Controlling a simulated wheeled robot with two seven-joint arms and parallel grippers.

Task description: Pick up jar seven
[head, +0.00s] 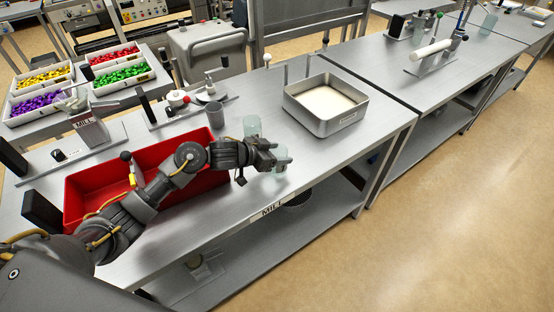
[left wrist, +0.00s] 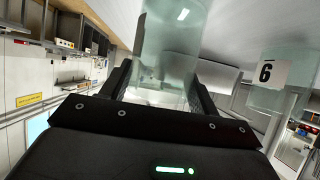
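A clear, pale green jar (head: 280,153) is between the fingers of my left gripper (head: 271,158), near the front edge of the steel table. In the left wrist view this jar (left wrist: 168,50) fills the gap, with a finger close against each side, so the gripper looks shut on it. No number shows on this side, so I cannot confirm that it is jar seven. A second clear jar (head: 251,126) stands just behind; in the left wrist view a jar marked 6 (left wrist: 275,85) stands to the right. My right gripper is out of view.
A red bin (head: 85,187) lies under and beside my left arm. A steel tray of white material (head: 340,124) stands to the right. A grey cup (head: 215,115) and bench tools stand behind.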

